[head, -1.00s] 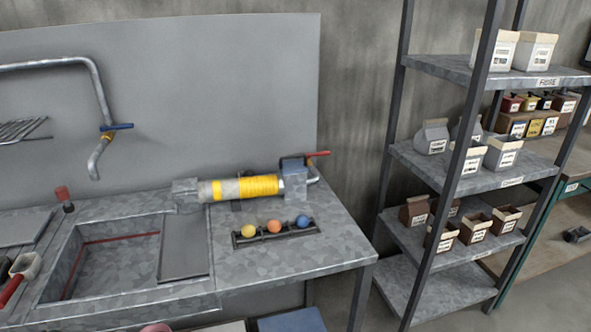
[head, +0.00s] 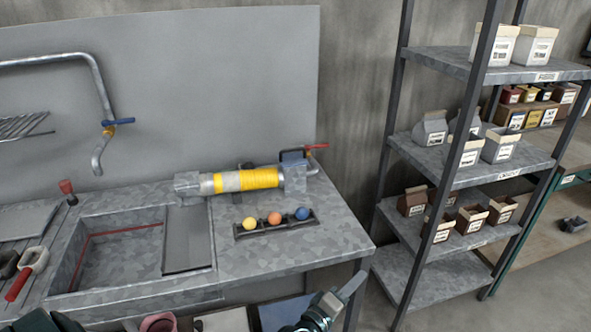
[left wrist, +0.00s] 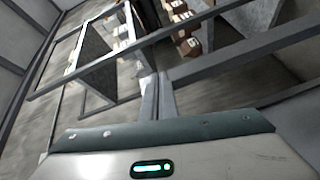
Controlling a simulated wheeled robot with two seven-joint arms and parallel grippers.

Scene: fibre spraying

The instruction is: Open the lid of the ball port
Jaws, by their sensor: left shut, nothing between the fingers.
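A horizontal cylinder wound in yellow (head: 258,178) lies at the back of the metal bench. At its right end is a grey block (head: 295,180) with a dark blue top piece (head: 293,158) and a red handle (head: 317,146) beside it. I cannot tell which piece is the ball port lid. In front, a dark rack (head: 262,230) holds a yellow ball (head: 249,223), an orange ball (head: 274,218) and a blue ball (head: 302,213). My left gripper (head: 356,284) is shut and empty, low at the bench's front right, apart from the device. Its fingers show in the left wrist view (left wrist: 160,97). My right gripper is out of view.
A sink (head: 120,255) fills the bench's left half, with a red-handled tool (head: 25,272) beside it and a pipe with a blue tap (head: 118,122) above. A metal shelf rack (head: 480,165) with boxes stands at right. The bench's front right surface is clear.

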